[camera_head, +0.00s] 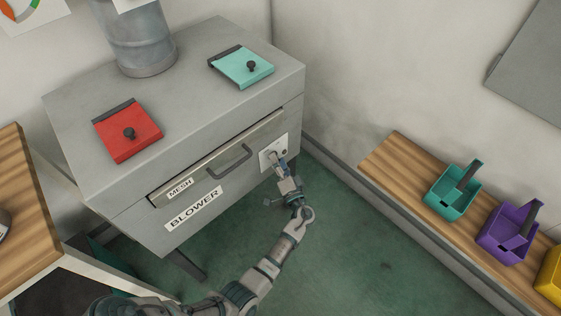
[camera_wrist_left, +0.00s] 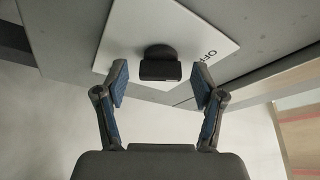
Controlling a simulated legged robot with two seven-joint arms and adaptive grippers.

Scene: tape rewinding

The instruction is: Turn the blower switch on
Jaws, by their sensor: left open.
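The blower (camera_head: 195,206) is a grey box with a white switch plate (camera_head: 274,153) at the right end of its front. The left wrist view shows the plate (camera_wrist_left: 120,30) with a dark switch knob (camera_wrist_left: 160,66) and the word OFF to the right of the knob. My left gripper (camera_head: 280,168) is in front of the plate. In the left wrist view its open fingers (camera_wrist_left: 160,85) stand on either side of the knob, with gaps between them and it. The gripper partly hides the switch in the head view. My right gripper is out of view.
The blower has a red lid (camera_head: 128,132), a teal lid (camera_head: 242,68) and a mesh drawer handle (camera_head: 232,162). A wooden shelf (camera_head: 400,160) at the right holds teal (camera_head: 452,192) and purple bins (camera_head: 508,236). A wooden bench (camera_head: 22,190) stands left. The green floor between is clear.

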